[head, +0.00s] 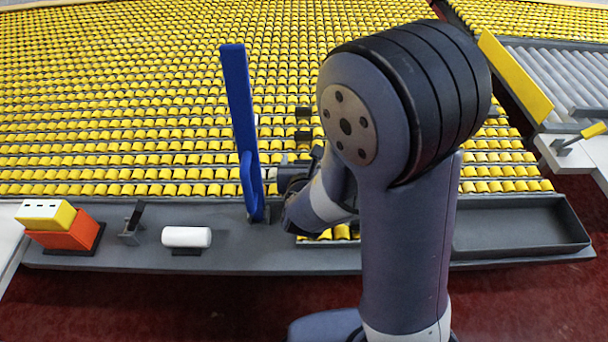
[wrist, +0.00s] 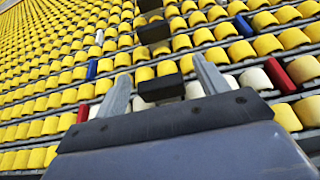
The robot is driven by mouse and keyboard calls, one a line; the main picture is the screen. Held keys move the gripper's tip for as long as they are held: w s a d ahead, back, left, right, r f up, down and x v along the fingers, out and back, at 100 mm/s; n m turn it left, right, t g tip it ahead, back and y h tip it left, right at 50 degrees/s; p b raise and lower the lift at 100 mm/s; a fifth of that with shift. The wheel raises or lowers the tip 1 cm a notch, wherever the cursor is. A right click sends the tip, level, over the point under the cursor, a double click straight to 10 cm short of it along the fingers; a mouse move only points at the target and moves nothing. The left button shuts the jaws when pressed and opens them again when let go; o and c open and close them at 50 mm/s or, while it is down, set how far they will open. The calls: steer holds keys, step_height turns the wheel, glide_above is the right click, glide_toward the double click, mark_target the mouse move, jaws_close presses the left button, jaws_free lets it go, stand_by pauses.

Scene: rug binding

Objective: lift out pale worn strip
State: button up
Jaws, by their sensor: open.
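A row of pale pieces (wrist: 255,79) runs between two red pieces (wrist: 280,75) in the wrist view; it looks like the pale worn strip. A black block (wrist: 161,88) sits in the middle of this row. My gripper (wrist: 160,67) is open and empty, with its fingers apart on either side of that block. Whether the fingers touch anything is unclear. The lower part of the row is partly hidden by my gripper body. In the head view my arm hides the strip and most of the gripper.
Rows of yellow pieces (head: 110,110) fill the bed. More black blocks (wrist: 153,32) stand beyond the gripper. A tall blue upright (head: 240,100) stands close left of my wrist. The front ledge carries an orange-and-yellow box (head: 65,235), a white cylinder (head: 186,237) and an empty dark tray (head: 520,240).

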steer(key=shift+c, duration=0.2)
steer(key=c, duration=1.2)
steer(key=shift+r, duration=0.1)
